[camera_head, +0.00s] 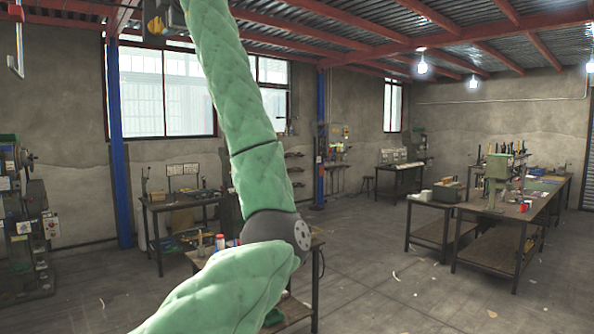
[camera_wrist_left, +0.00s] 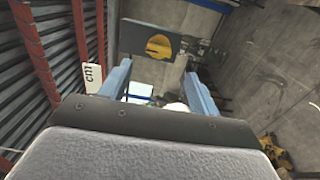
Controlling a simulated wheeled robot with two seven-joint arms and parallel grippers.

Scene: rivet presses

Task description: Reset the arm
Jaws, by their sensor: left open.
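My left arm, in a green quilted cover (camera_head: 245,125), rises from the bottom of the head view, bends at a dark elbow joint and runs out through the top edge. The fingers point toward the upper wall and roof, clear of any object that I can make out. My right arm and gripper are not in view.
A workbench (camera_head: 290,312) stands close behind my elbow, partly hidden. A larger bench (camera_head: 500,212) with a green press (camera_head: 497,172) is at the right. A machine (camera_head: 30,225) stands at the left edge. The floor (camera_head: 385,290) between is open.

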